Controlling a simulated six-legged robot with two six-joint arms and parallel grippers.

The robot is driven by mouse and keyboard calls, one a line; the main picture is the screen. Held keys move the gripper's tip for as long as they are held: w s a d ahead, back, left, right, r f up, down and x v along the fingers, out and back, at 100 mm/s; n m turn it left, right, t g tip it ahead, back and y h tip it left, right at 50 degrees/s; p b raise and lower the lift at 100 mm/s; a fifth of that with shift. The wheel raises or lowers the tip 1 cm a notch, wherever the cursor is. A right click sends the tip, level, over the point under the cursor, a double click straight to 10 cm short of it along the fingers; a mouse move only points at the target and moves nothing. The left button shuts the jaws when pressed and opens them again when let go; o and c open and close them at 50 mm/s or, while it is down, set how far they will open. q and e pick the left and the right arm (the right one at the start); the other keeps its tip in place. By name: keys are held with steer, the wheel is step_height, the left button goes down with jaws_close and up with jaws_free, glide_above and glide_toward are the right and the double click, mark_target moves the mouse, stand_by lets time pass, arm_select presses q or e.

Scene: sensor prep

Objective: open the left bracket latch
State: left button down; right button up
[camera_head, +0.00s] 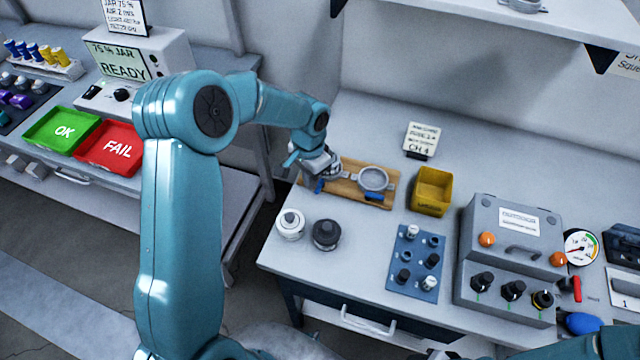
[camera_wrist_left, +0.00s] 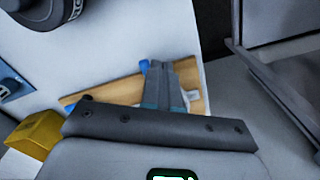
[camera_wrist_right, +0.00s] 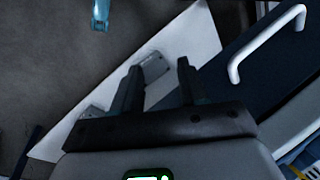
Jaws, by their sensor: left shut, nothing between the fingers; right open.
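The wooden board (camera_head: 348,190) with the brackets lies at the back left of the right-hand bench. My left gripper (camera_head: 319,172) is over its left end and largely hides the left bracket. A blue latch lever (camera_head: 319,186) shows just by the fingertips. In the left wrist view my left gripper (camera_wrist_left: 160,66) is shut and empty above the board (camera_wrist_left: 100,92), with a blue part (camera_wrist_left: 144,66) beside the fingertips; contact cannot be told. The right bracket (camera_head: 374,179) is a grey ring with its own blue lever. My right gripper (camera_wrist_right: 157,72) is open and empty, away from the board.
A yellow bin (camera_head: 432,190) and a small sign (camera_head: 421,140) stand right of the board. A white jar (camera_head: 290,224) and a black one (camera_head: 326,234) stand in front. A blue plate with knobs (camera_head: 414,262) and a grey control box (camera_head: 510,250) are further right.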

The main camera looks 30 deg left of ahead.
arm_select(q)
steer(key=shift+f, duration=0.4)
